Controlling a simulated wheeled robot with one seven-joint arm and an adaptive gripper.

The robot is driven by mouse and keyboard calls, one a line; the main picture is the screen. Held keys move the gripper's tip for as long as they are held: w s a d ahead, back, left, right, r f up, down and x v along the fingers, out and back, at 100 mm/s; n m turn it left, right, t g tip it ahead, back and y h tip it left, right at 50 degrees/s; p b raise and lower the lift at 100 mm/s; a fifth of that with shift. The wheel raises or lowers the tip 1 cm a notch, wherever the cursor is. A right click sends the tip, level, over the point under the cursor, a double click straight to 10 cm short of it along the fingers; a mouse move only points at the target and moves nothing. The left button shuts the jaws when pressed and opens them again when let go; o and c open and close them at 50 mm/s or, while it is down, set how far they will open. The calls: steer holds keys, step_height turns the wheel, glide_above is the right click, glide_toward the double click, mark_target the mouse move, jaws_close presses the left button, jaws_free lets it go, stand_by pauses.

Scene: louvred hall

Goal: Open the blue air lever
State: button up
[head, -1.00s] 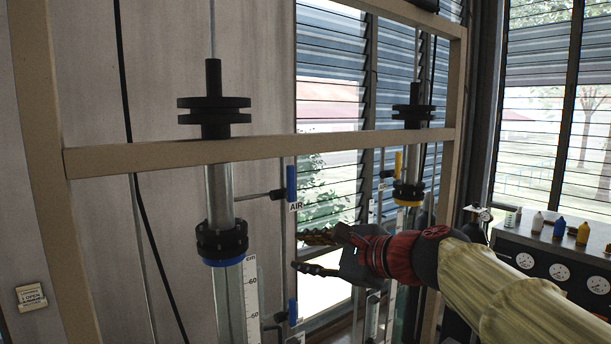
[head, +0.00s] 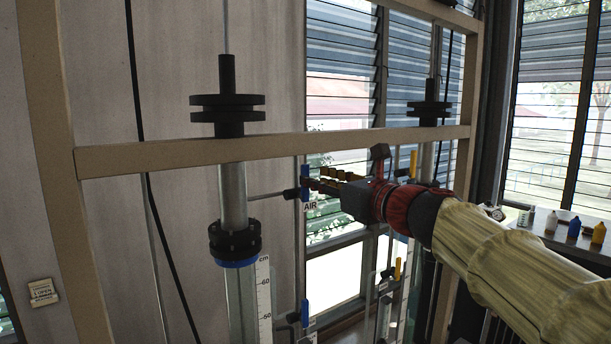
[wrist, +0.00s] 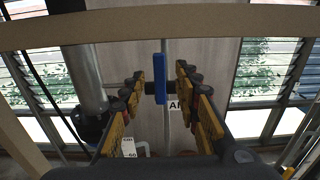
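The blue air lever (head: 305,176) stands upright on a thin pipe beside the left glass column, with a white AIR label (head: 309,206) just below it. In the wrist view the blue lever (wrist: 160,79) is upright, near the middle, in the gap between my fingertips. My gripper (head: 318,180) reaches in from the right, its fingertips close to the lever. In the wrist view my gripper (wrist: 160,76) is open, with a gap on both sides of the lever. I cannot tell whether the fingertips reach past it in depth.
A wooden crossbar (head: 270,149) runs just above the lever and my gripper. A second blue lever (head: 305,312) sits lower on the rig. The left glass column (head: 233,190) stands left of the lever.

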steer(key=shift+x, duration=1.7)
steer(key=shift+x, duration=0.9)
steer(key=shift+s, duration=0.15)
steer(key=shift+c, duration=1.2)
jaws_close()
